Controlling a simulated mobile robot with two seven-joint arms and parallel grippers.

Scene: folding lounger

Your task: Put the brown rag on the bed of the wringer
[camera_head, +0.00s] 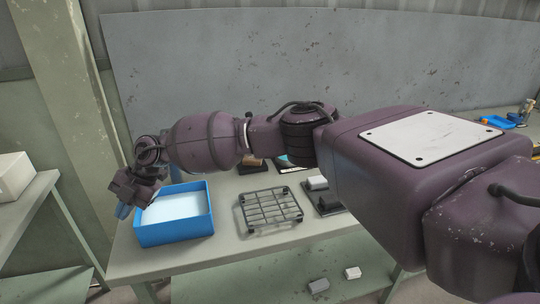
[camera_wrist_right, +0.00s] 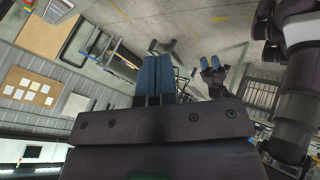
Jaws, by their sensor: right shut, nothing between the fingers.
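My right gripper (camera_head: 122,211) is at the left end of the workbench, just left of the blue bin (camera_head: 175,240). In the right wrist view its two blue fingers (camera_wrist_right: 155,80) lie together with nothing between them. A small brown item (camera_head: 251,162) shows behind my arm on the bench; I cannot tell if it is the rag. I cannot make out the wringer for certain. A second blue-tipped gripper, apparently my left one (camera_wrist_right: 211,63), shows small in the wrist view; its opening is unclear.
The blue bin has a pale, flat inside. A dark wire rack (camera_head: 270,211) stands right of it, then a dark tray with light and dark blocks (camera_head: 318,183). Two small blocks (camera_head: 318,286) lie on the lower shelf. My right arm hides much of the bench.

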